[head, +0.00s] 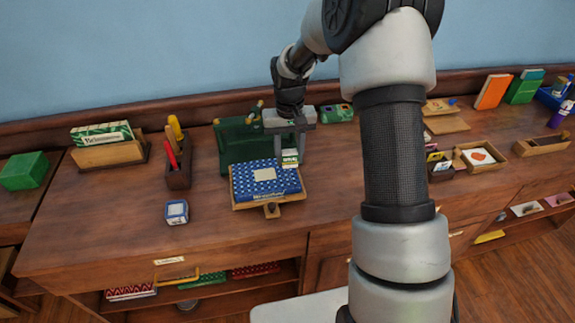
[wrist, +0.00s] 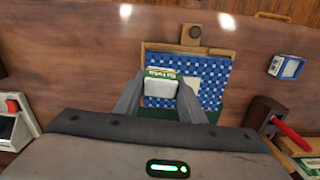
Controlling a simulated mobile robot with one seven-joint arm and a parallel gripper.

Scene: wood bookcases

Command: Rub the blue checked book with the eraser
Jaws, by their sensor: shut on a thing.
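The blue checked book (head: 252,188) lies on a small wooden stand (head: 272,209) on the desk, with a pale label on its cover. It also shows in the wrist view (wrist: 216,72). My gripper (head: 290,153) is shut on the eraser (head: 290,160), a white block with a green printed sleeve, also seen between the fingers in the wrist view (wrist: 160,87). The eraser is at the book's back right corner in the head view, in front of part of the cover in the wrist view. I cannot tell whether it touches the book.
A green box-like object (head: 236,142) stands just behind the book. A wooden pen holder (head: 178,174) with red and yellow items stands to the left. A small blue and white block (head: 176,212) lies at front left. Small trays (head: 480,157) are on the right. The desk front is mostly clear.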

